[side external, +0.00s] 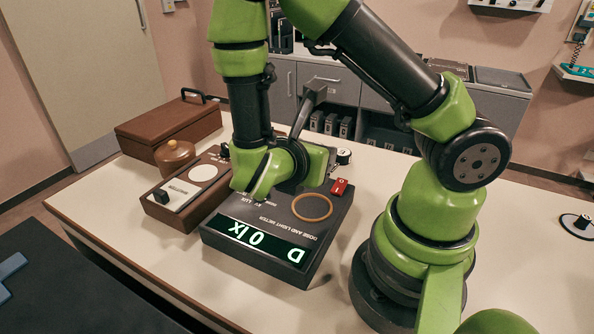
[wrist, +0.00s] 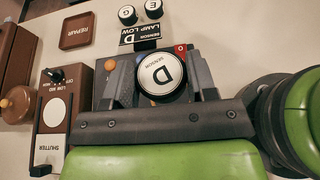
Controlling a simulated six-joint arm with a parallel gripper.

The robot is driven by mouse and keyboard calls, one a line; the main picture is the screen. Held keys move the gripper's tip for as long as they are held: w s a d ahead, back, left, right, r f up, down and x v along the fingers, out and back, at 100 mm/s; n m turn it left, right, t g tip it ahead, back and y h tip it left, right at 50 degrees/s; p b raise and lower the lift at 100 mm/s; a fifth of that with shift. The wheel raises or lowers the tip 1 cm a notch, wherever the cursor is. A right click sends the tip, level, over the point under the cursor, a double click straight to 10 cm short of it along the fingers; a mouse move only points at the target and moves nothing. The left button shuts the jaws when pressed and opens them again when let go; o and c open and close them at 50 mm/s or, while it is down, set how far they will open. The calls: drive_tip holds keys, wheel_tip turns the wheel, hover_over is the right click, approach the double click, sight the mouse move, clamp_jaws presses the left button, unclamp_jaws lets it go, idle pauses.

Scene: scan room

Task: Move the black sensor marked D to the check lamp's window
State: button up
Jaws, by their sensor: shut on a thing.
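The black sensor marked D (wrist: 162,74), with a white lettered top, is between the fingers of my gripper (wrist: 162,82) in the wrist view. My gripper is shut on it. In the side view my arm hides the sensor and fingertips, above the left part of the meter. The check lamp is a brown box (side external: 163,208) left of the meter. Its round white window (side external: 203,172) is bare and also shows in the wrist view (wrist: 54,112), left of my gripper. The lamp's shutter control (wrist: 45,152) sits below the window there.
The dark dose and light meter (side external: 322,230) reads "D 0 lx" and has a tan ring and red switch (side external: 339,187). Sensors E (wrist: 153,8) and G (wrist: 127,14) stand by a black sign.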

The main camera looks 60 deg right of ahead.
drive_tip(key=shift+r, duration=0.25)
drive_tip(key=shift+w, duration=0.15)
drive_tip(key=w+a+f+n+t, duration=0.15)
drive_tip(key=w+n+t, duration=0.3)
drive_tip(key=w, duration=0.75)
drive_tip(key=n+t+y, duration=0.4)
drive_tip(key=n+t, duration=0.1)
hover_over(203, 175)
wheel_tip(203, 175, down, 4)
drive_tip(key=shift+r+m, duration=0.15)
drive_tip(key=shift+m, duration=0.1)
drive_tip(key=shift+f, duration=2.25)
drive_tip(key=o, duration=1)
drive_tip(key=shift+f, duration=0.1)
